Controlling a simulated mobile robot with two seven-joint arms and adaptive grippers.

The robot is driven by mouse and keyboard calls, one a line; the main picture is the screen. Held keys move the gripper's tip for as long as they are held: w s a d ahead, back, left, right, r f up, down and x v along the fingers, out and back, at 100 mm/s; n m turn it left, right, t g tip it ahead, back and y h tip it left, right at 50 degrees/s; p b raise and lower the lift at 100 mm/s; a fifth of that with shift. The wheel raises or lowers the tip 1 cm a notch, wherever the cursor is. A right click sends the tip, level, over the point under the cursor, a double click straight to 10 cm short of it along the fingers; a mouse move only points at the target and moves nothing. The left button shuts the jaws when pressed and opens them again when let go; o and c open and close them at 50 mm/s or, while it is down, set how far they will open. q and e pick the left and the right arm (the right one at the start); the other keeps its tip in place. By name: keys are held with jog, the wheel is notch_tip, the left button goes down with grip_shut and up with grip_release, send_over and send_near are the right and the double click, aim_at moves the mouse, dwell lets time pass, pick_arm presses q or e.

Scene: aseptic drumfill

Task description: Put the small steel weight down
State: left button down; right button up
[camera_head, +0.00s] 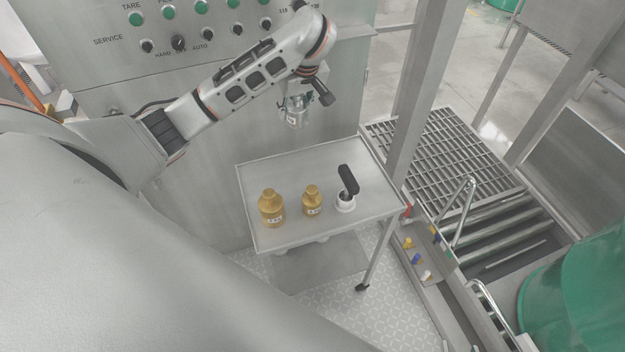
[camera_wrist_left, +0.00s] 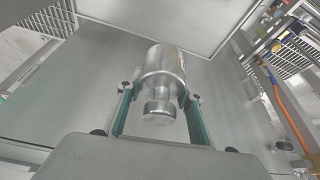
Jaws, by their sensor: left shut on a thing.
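The small steel weight (camera_head: 298,117) is a shiny metal cylinder with a narrower neck and knob. In the head view it hangs in my left gripper (camera_head: 299,97), in the air above the far part of a small steel table (camera_head: 281,167). In the left wrist view the weight (camera_wrist_left: 163,78) sits between the two fingers of the left gripper (camera_wrist_left: 160,100), which are shut on it. My right gripper is not in view.
On the table stand a larger brass weight (camera_head: 271,208), a smaller brass weight (camera_head: 312,202) and a white item with a black handle (camera_head: 347,190). The table's far left is bare. A control cabinet (camera_head: 215,75) stands behind. A post (camera_head: 425,85) rises at the right.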

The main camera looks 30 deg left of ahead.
pick_arm(q)
send_over(296, 165)
jog(key=d, duration=0.1)
jog(key=f, duration=1.4)
jog(key=shift+s, duration=0.25)
jog(key=shift+f, duration=2.8)
pick_arm(e)
jog(key=shift+w+d, duration=0.1)
jog(key=shift+d, duration=0.15)
pick_arm(q)
jog(key=shift+f, duration=0.15)
pick_arm(e)
jog(key=shift+d, duration=0.1)
pick_arm(q)
jog(key=c, duration=1.4)
grip_release()
jog(key=shift+s, duration=0.1)
pick_arm(e)
jog(key=shift+d, duration=0.1)
